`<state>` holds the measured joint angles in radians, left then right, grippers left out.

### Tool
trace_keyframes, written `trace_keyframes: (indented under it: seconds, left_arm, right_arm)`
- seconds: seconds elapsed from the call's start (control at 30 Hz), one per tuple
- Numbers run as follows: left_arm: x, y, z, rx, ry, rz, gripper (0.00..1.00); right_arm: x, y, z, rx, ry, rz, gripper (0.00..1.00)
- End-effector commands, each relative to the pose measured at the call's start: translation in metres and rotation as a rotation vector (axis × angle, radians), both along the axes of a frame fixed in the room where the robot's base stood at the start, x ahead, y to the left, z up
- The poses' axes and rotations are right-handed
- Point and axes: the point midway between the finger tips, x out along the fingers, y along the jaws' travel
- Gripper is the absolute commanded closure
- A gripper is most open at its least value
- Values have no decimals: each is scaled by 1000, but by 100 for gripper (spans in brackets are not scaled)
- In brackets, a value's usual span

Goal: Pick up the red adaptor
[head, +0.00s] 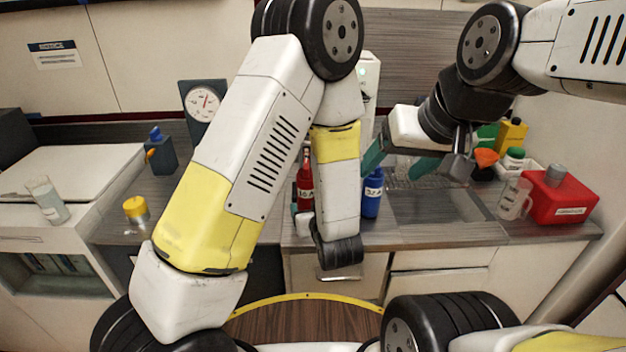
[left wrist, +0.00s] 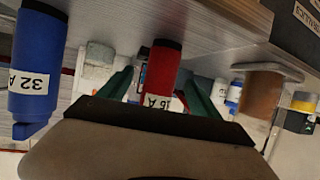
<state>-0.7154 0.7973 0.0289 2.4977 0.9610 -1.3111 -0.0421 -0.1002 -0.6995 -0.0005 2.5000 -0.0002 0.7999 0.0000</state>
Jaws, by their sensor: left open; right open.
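The red adaptor (head: 305,184), labelled 16 A, stands on the counter, partly hidden behind my left forearm in the head view. In the left wrist view the red adaptor (left wrist: 159,72) shows between the two green fingers of my left gripper (left wrist: 157,78). The left gripper is open, with a gap visible on each side of the adaptor. A blue adaptor (head: 372,192), labelled 32 A, stands to the right of the red one. My right gripper (head: 390,170) is open and empty, above and right of the blue adaptor.
A red box (head: 570,198) and a clear jug (head: 514,200) stand at the right. A gauge (head: 203,103) and a yellow-topped jar (head: 136,208) are at the left.

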Motion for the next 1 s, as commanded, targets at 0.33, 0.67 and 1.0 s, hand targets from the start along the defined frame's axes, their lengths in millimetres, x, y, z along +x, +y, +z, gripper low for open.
trace_keyframes:
  seconds: [0.33, 0.67, 1.0]
  left_arm:
    - [25, 6, -10, 6, -6, 3, 27]
    - [65, 18, -24, 5, -6, 4, 27]
    - [71, 18, -26, 5, -6, 1, 31]
  right_arm:
    - [0, 0, 0, 0, 0, 0, 27]
    - [0, 0, 0, 0, 0, 0, 27]
    - [0, 0, 0, 0, 0, 0, 27]
